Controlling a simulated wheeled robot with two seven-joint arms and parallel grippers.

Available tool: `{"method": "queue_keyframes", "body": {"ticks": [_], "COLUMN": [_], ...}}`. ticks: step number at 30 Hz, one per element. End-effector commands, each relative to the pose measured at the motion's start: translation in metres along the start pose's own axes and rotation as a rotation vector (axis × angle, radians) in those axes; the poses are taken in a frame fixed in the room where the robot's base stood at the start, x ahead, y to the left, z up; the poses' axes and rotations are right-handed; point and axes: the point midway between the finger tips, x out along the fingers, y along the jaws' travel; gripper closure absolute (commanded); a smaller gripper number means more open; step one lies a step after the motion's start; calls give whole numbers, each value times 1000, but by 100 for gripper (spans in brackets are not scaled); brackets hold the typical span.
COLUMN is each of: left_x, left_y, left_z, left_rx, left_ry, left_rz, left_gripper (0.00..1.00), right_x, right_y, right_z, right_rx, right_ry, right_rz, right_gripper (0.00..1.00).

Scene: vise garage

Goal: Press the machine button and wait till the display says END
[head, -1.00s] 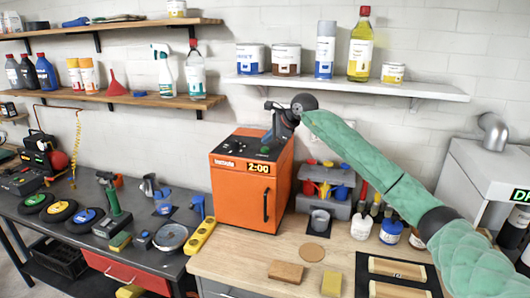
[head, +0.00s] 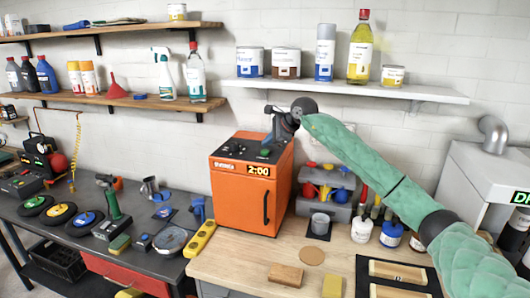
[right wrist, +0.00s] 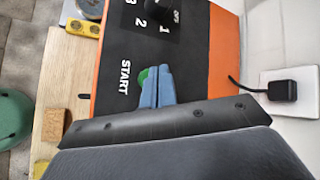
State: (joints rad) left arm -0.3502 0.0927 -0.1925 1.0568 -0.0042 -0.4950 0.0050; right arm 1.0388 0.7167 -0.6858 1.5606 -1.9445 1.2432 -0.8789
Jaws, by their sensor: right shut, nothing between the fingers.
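The orange machine (head: 238,192) stands on the wooden worktop, and its display (head: 258,170) reads 2:00. Its dark top panel (head: 240,149) carries a knob and the green START button (head: 264,153). In the right wrist view the green button (right wrist: 142,77) shows partly behind the fingertips, beside the word START. My right gripper (head: 269,138) is shut and empty, its blue fingers pointing down at the button. In the right wrist view the fingertips (right wrist: 152,75) overlap the button; whether they touch it I cannot tell. My left gripper is out of view.
A white shelf (head: 430,93) with cans and bottles hangs above the machine. A grey caddy (head: 340,209) stands right of it, and a yellow level (head: 201,238) lies left of it. A sponge (head: 332,286) and a wooden block (head: 286,275) lie in front.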

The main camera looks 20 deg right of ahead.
Motion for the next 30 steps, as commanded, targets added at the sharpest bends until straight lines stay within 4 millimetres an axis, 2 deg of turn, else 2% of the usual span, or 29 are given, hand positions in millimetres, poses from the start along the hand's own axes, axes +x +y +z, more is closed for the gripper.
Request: {"method": "queue_keyframes", "body": {"ticks": [18, 30], "left_x": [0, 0], "left_y": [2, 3], "left_z": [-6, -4], "left_rx": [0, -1], "left_ry": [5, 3], "left_rz": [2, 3], "left_gripper": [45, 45], "right_x": [0, 0], "right_y": [0, 0], "right_z": [0, 0], "right_rx": [0, 0], "right_ry": [0, 0], "right_rz": [0, 0], "right_gripper": [100, 100]}}
